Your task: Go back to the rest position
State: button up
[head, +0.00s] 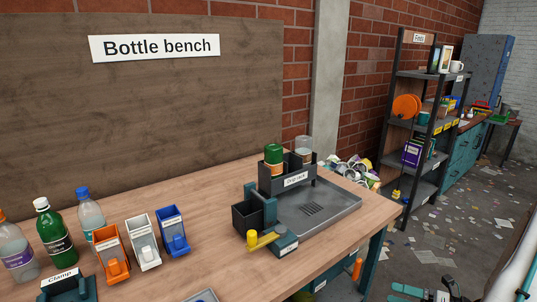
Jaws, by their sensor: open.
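Some teal and dark pieces (425,288) show at the bottom right edge, cut off by the frame. The wooden bench (205,240) fills the left and middle. Nothing on it is seen in contact with a gripper.
On the bench stand bottles (54,233), orange, white and blue holders (144,243), a clamp (68,288), a bottle rack (287,178) and a metal tray (325,207). A shelf (412,125) stands behind right. Litter covers the floor (440,235).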

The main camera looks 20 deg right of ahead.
jog(key=w+a+r+n+g, duration=0.2)
jog(key=a+r+n+g, duration=1.15)
jog(key=r+n, duration=0.5)
jog(key=s+a+r+n+t+h, duration=0.1)
jog(key=s+a+r+n+h, duration=0.3)
jog(key=n, duration=0.7)
jog(key=s+a+r+n+t+h, duration=0.1)
jog(key=s+a+r+n+h, duration=0.3)
jog(key=n, duration=0.7)
notch_tip(320, 180, up, 4)
jog(key=s+h, duration=0.2)
jog(key=h, duration=0.1)
jog(key=shift+a+h, duration=0.2)
jog(key=shift+h, duration=0.1)
